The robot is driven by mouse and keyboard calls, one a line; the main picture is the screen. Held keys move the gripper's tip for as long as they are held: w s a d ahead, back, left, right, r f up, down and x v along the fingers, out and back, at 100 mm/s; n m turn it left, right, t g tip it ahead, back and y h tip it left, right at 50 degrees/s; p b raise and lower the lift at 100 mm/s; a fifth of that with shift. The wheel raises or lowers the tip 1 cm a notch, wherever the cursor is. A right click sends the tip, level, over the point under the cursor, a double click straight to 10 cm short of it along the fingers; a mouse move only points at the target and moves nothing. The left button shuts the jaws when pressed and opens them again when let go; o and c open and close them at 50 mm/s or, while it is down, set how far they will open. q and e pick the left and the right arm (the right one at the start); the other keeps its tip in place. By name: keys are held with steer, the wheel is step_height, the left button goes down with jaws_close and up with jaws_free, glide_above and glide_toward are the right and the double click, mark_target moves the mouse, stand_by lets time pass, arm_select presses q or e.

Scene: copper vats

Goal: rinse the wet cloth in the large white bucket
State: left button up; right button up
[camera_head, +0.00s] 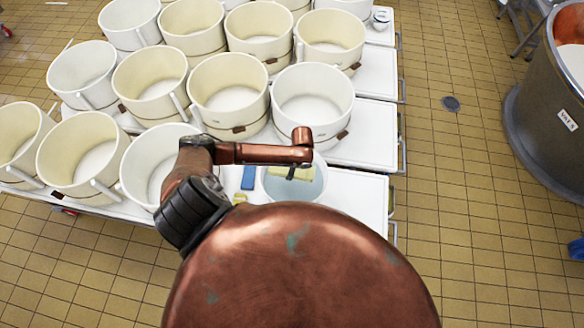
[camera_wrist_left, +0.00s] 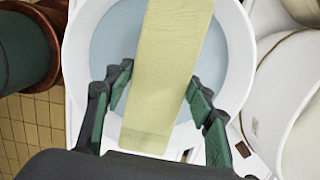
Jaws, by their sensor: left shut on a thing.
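The white bucket (camera_head: 323,181) stands on the white table just beyond my copper body in the head view, with pale bluish water inside. The wrist view looks down into this bucket (camera_wrist_left: 240,48). The pale yellow cloth (camera_wrist_left: 172,70) is a long flat strip between the dark green fingers of my left gripper (camera_wrist_left: 160,78). That gripper is shut on the cloth. In the head view, the left gripper (camera_head: 291,171) and cloth (camera_head: 305,174) are over the bucket opening. I cannot tell whether the cloth touches the water. My right gripper is not in view.
A blue item (camera_head: 249,178) and a small yellow-green item (camera_head: 240,198) lie left of the bucket. Several cream vats (camera_head: 228,92) crowd the white tables (camera_head: 358,190) behind and left. A large metal vat (camera_head: 545,125) stands at the right. The tiled floor between is clear.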

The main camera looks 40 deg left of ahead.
arm_select(q)
steer(key=w+f, duration=0.1)
steer(key=w+f+b, duration=0.1)
steer(key=f, duration=0.1)
steer(key=shift+d, duration=0.1)
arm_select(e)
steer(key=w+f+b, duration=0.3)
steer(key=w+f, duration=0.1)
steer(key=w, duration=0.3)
arm_select(q)
step_height(320, 180, down, 11)
steer(key=b, duration=0.5)
steer(key=shift+s+r+b, duration=0.15)
steer(key=shift+s+b, duration=0.15)
steer(key=shift+b, duration=0.05)
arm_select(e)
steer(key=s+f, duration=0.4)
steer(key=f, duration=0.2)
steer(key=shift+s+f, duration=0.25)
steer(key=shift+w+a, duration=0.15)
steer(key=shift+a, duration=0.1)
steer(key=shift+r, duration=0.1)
